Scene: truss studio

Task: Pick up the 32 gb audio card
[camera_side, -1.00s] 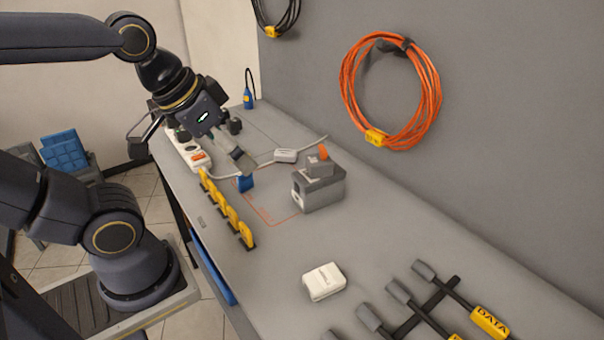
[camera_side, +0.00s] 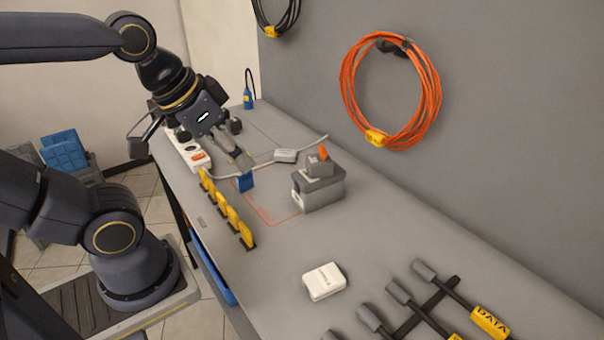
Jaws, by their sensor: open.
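A small blue card (camera_side: 245,183) stands upright on the grey bench, near an orange outline. Several yellow cards (camera_side: 228,213) stand in a dark strip along the bench's near edge. No label is readable, so I cannot tell which one is the 32 gb audio card. My gripper (camera_side: 243,162) is open and points down at the blue card, with its fingertips just above or at the card's top. Whether they touch it or straddle it cannot be told from this side.
A grey box device (camera_side: 318,192) with an orange part stands right of the blue card. A white power strip (camera_side: 190,152) and its cable lie behind. A white case (camera_side: 324,282) lies in front, near dark-handled tools (camera_side: 440,285). An orange cable coil (camera_side: 432,95) hangs on the wall.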

